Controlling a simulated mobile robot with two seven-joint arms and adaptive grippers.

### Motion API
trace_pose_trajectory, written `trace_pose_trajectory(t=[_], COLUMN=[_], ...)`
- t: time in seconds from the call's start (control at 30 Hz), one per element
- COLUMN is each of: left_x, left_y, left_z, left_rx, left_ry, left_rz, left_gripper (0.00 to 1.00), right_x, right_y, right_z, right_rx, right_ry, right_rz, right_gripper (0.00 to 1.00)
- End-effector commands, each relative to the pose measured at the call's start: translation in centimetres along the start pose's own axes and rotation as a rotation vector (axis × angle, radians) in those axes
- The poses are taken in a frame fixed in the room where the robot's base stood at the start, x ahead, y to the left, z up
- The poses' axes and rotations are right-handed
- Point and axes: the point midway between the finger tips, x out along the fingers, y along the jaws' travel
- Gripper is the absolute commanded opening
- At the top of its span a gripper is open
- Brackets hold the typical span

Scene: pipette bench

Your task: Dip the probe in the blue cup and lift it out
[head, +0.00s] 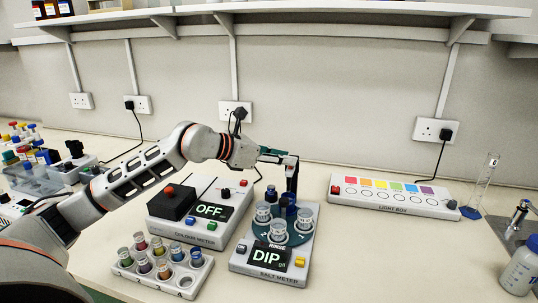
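The salt meter (240,262) stands at the bench's middle, its screen reading DIP. Its blue-green turntable (291,239) carries several clear cups, such as the front cup (278,231) and the right cup (305,216). A dark blue upright part (291,182) stands at the turntable's back, below my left gripper (279,155). I cannot tell whether it is the probe or the meter's post, nor whether the gripper touches it. Blue shows at its foot (289,205); the blue cup is not clearly told apart. The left fingers are too small and overlapped to read. My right gripper is out of view.
A colour meter (184,229) reading OFF stands just left, with a rack (168,281) of coloured vials in front. A light box (393,203), a glass cylinder (482,182) and a bottle (519,272) stand right. The bench front right of the salt meter is clear.

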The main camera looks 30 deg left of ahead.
Motion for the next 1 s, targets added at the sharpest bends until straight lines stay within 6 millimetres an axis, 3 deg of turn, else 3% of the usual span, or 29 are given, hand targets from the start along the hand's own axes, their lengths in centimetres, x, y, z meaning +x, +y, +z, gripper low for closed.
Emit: trace_pose_trajectory(t=[0.53, 1.0], left_x=[-9.0, -11.4], left_y=[0.1, 0.0], left_z=[-0.1, 0.0], left_rx=[0.004, 0.001], left_ry=[0.005, 0.0], left_rz=[0.004, 0.002], left_gripper=[0.24, 0.24], right_x=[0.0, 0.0], right_y=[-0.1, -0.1], right_z=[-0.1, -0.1], right_rx=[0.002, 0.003], right_ry=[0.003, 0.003], right_rz=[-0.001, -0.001], right_gripper=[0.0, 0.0])
